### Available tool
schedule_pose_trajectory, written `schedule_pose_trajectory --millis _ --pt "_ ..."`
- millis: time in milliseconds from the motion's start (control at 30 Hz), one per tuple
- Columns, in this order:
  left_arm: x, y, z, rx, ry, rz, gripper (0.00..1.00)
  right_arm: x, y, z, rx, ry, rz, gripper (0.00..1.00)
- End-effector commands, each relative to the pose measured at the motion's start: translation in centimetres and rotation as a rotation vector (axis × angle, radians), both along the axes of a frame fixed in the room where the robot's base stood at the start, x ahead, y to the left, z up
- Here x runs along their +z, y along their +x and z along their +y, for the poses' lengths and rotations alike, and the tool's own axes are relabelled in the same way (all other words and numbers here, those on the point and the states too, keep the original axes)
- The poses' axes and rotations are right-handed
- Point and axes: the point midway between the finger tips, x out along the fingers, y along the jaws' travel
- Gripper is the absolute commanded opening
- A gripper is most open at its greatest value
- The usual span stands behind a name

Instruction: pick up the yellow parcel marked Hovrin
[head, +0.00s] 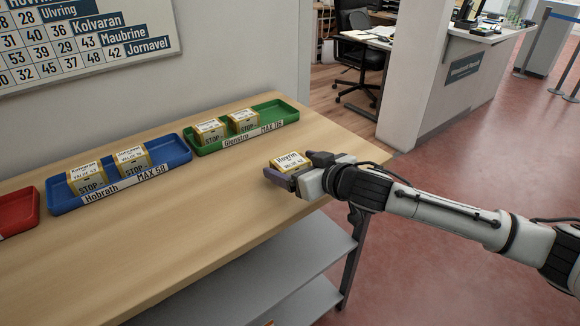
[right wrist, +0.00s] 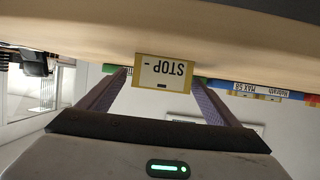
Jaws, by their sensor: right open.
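The yellow parcel marked Hovrin (head: 289,162) is on the wooden counter near its front edge, at the right end. My right gripper (head: 283,177) is at the parcel, with its fingers low beside it. In the right wrist view, the parcel's face reading STOP (right wrist: 166,72) appears upside down, between the two open fingers (right wrist: 160,90) and toward their tips. I cannot tell whether either finger touches it. My left gripper is in neither view.
On the counter (head: 215,225), a blue tray (head: 62,200) and a green tray (head: 200,150) each hold two yellow parcels. A red tray (head: 20,212) is at the far left. A wall chart (head: 70,75) hangs behind. The counter's front middle is clear.

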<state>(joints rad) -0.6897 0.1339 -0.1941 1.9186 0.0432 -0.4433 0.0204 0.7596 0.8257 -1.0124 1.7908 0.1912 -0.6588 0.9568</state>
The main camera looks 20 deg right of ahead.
Motion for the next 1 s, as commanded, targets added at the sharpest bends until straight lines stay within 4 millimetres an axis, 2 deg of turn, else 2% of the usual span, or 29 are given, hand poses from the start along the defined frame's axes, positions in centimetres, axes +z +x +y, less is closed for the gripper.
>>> schedule_pose_trajectory --millis 133,400,700,900,1000 --pt "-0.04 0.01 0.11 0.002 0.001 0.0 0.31 -0.51 1.31 0.48 0.001 0.001 -0.001 0.84" --pt "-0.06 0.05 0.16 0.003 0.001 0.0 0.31 -0.67 1.48 0.54 0.002 0.001 0.0 0.84" --pt "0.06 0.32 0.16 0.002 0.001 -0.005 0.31 -0.58 1.49 0.53 0.002 0.001 -0.002 0.36" --pt "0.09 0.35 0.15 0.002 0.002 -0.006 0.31 -0.5 1.48 0.53 0.001 0.002 -0.001 0.36" --pt "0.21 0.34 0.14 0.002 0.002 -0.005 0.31 0.25 1.52 0.53 0.001 0.004 -0.003 0.36"
